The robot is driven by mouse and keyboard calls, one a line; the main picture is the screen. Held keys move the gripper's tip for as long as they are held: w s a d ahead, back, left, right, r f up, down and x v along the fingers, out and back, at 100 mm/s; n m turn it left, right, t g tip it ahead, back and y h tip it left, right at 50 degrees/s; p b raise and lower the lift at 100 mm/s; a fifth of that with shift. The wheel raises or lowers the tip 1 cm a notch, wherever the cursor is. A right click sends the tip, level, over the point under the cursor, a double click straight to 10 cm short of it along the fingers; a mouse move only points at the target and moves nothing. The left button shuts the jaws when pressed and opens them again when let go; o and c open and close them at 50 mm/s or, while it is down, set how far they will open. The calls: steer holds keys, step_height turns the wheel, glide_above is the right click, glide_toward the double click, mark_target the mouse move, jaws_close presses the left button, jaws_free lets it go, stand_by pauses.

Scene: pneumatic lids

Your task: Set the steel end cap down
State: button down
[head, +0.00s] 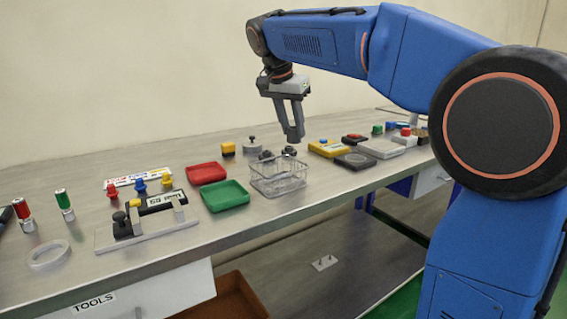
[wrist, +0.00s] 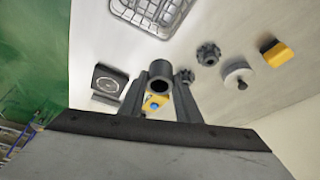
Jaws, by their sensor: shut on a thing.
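My gripper (head: 294,137) points down over the back of the bench, behind the wire basket. In the wrist view its two fingers (wrist: 158,98) are closed on a dark grey, hollow round piece (wrist: 160,72), which looks like the steel end cap. Its open end faces the wrist camera. In the head view the piece is hard to tell from a small dark object (head: 290,151) just below the fingertips. Whether the held piece touches anything beneath it cannot be told.
The wire basket (head: 278,186) stands just in front of my gripper. A dark knobbed part (wrist: 208,53), a grey disc with a knob (head: 252,146) and a yellow block (head: 228,149) lie left of it. A yellow box (head: 326,149) and a dark square pad (head: 355,161) lie right.

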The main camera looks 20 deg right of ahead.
steer(key=shift+f, duration=3.9)
steer(key=shift+f, duration=0.15)
steer(key=c, duration=1.3)
jaws_free()
